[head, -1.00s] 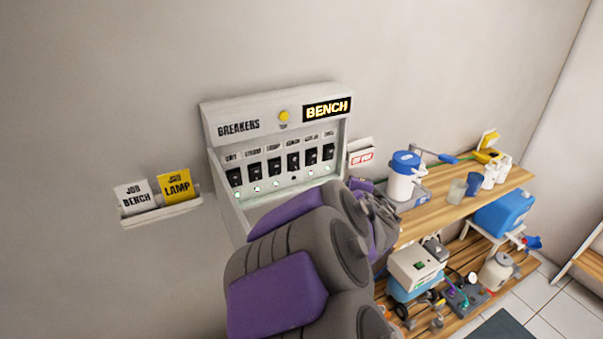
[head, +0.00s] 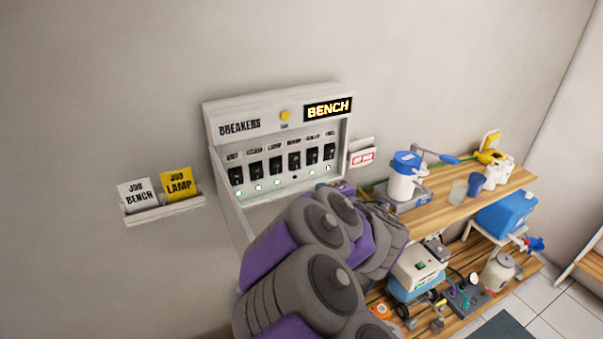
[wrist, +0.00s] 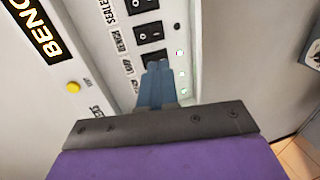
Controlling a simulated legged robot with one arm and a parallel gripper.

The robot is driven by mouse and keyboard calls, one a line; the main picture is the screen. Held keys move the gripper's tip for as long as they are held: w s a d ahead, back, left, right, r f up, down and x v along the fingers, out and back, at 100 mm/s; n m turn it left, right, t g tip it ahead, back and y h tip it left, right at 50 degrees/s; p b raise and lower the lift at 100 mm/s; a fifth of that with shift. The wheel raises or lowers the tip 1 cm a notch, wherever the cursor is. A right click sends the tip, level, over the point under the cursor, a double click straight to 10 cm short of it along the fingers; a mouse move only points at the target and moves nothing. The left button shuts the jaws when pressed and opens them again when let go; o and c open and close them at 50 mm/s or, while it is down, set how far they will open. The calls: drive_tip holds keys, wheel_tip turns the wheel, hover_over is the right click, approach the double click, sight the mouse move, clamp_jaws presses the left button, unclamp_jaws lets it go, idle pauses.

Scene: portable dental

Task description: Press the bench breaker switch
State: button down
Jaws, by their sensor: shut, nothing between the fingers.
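The breaker panel (head: 222,205) is on the wall with a row of several black rocker switches. The bench breaker switch (head: 294,161) is the fourth from the left; the light under it is dark, while other lights glow green. In the wrist view the bench switch (wrist: 150,32) shows beside its BENCH label. My gripper (wrist: 158,66) is shut and empty, with its fingertips in front of the LAMP switch (wrist: 153,56), on the side away from the bench switch. Contact cannot be told. In the head view my arm hides the gripper.
A lit BENCH sign (head: 328,107) and a yellow button (head: 285,115) sit atop the panel. A card holder (head: 165,212) is at its left. A wooden shelf (head: 450,222) with dental equipment stands at the right.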

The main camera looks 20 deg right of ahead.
sight(297, 170)
drive_tip(key=b+x, duration=0.2)
drive_tip(key=x, duration=1.2)
drive_tip(key=shift+b, duration=0.35)
drive_tip(key=shift+w, duration=0.1)
drive_tip(key=shift+w+f, duration=0.1)
drive_tip(key=shift+w, duration=0.05)
